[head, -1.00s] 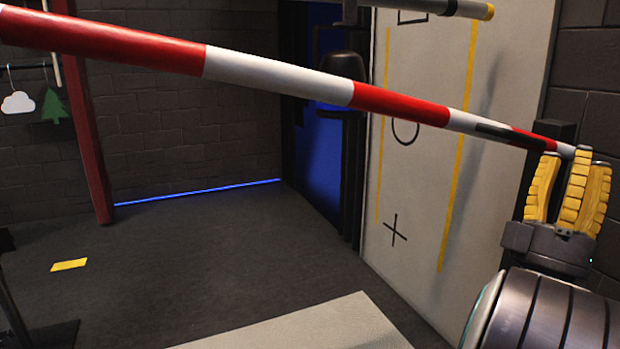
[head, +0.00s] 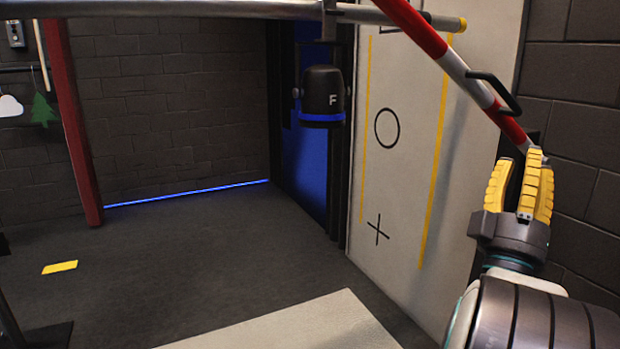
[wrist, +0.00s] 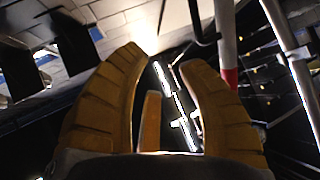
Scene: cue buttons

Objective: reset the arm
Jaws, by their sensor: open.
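A red-and-white striped barrier arm (head: 440,53) slants steeply in the head view, from the top edge down to the right. A black handle (head: 515,100) sticks out from its side. My gripper (head: 525,165), with yellow ribbed fingers, is open at the lower right, by the bar's lower visible end. Whether they touch is unclear. In the wrist view my gripper (wrist: 160,75) shows nothing between its fingers. The striped arm (wrist: 227,45) stands beyond and right of the fingers there, with the handle (wrist: 194,20) left of it.
A grey pole (head: 200,10) with a yellow tip runs across the top. A pale panel (head: 400,190) with black symbols stands right of centre. A red post (head: 72,120) stands left. The dark floor (head: 190,265) is mostly clear.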

